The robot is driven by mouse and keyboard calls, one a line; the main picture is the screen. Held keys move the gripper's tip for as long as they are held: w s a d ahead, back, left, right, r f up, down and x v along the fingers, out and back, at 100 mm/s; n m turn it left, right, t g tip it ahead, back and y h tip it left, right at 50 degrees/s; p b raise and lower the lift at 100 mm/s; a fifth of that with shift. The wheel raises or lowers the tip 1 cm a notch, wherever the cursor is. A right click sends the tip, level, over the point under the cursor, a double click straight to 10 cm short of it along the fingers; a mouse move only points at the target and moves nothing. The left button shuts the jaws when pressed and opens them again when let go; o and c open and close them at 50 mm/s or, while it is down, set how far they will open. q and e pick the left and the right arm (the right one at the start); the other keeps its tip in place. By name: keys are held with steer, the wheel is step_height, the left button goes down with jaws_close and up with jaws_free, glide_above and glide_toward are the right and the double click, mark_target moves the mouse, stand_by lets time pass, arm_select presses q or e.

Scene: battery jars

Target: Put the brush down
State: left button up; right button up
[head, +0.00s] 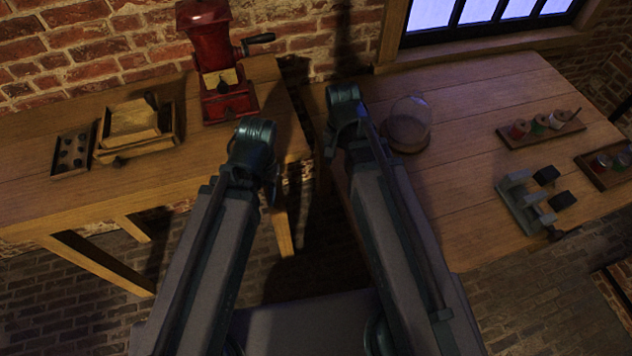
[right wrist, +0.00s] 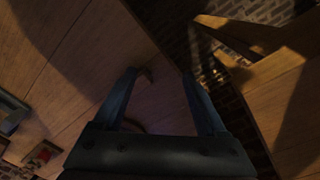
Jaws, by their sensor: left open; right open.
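I cannot make out a brush in either view. My right gripper (right wrist: 162,85) is open in the right wrist view, its two fingers apart above the right table's edge, with nothing clearly held between them. In the head view the end of my right arm is by the left edge of the right table (head: 465,190). My left gripper (head: 268,180) is open at the end of the left arm, near the right end of the left table (head: 200,170). The arm links partly hide it, and I see nothing in it.
A red grinder (head: 212,60) stands on the left table, with a wooden box (head: 165,125) and a small tray of dark knobs (head: 72,152). The right table carries a glass jar (head: 410,115), a spool tray (head: 545,138), a grey clamp-like device (head: 522,205) and another tray (head: 600,178). A gap separates the tables.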

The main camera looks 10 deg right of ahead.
steer(key=s+a+n, duration=0.7)
steer(key=a+n, duration=0.2)
steer(key=n, duration=0.2)
steer(key=shift+a+h, duration=0.2)
steer(key=shift+h, duration=0.1)
stand_by(0.6)
